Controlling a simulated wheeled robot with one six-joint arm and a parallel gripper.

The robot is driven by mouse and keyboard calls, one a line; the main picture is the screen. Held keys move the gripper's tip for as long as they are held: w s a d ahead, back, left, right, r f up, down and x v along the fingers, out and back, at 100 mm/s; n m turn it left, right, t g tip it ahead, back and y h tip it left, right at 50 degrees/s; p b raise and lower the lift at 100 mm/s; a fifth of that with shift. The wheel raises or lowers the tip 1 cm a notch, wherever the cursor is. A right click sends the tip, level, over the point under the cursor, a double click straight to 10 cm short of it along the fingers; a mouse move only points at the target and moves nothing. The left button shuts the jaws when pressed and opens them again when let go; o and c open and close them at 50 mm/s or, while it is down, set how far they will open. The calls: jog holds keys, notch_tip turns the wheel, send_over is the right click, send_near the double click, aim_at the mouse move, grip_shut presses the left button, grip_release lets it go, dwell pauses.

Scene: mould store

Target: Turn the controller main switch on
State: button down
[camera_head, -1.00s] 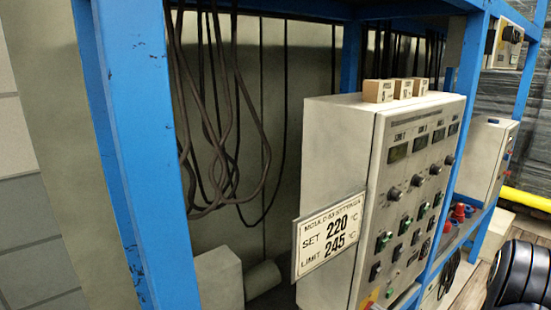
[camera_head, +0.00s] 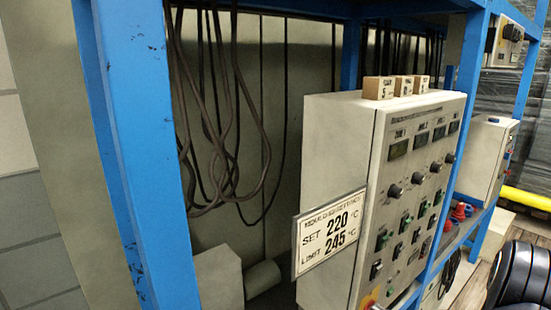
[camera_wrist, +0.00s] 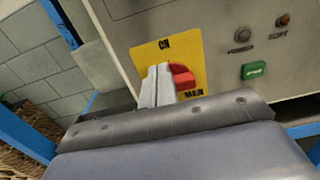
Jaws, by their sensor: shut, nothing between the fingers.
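The controller (camera_head: 340,150) is a pale box with a sloping front panel on a blue rack in the head view. Its main switch shows in the wrist view as a red knob (camera_wrist: 183,78) on a yellow plate (camera_wrist: 190,50) marked ON at the top and MAIN at the lower right. In the head view only a bit of the yellow plate (camera_head: 368,299) shows at the bottom edge. My gripper (camera_wrist: 158,70) is shut and empty, its fingertips in front of the plate, just left of the knob's visible part. The fingers hide the rest of the knob; I cannot tell whether they touch it.
A green switch (camera_wrist: 254,70) and two small round lamps, one grey (camera_wrist: 243,34), sit right of the plate. A settings sign (camera_head: 330,232) sticks out left of the controller. A blue rack post (camera_head: 140,150) and hanging cables (camera_head: 265,150) stand left.

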jog(key=shift+w+d+r, duration=0.1)
jog(key=shift+w+d, duration=0.15)
jog(key=shift+d, duration=0.1)
jog(key=shift+w+d, duration=0.1)
jog(key=shift+w+d+b, duration=0.2)
jog(key=shift+d+b, duration=0.1)
jog(key=shift+b, duration=0.05)
jog(key=shift+w+d, duration=0.15)
jog(key=shift+d, duration=0.05)
dwell(0.7)
jog(key=shift+w+d+r, duration=0.1)
jog(key=shift+r, duration=0.2)
jog(key=v, duration=0.6)
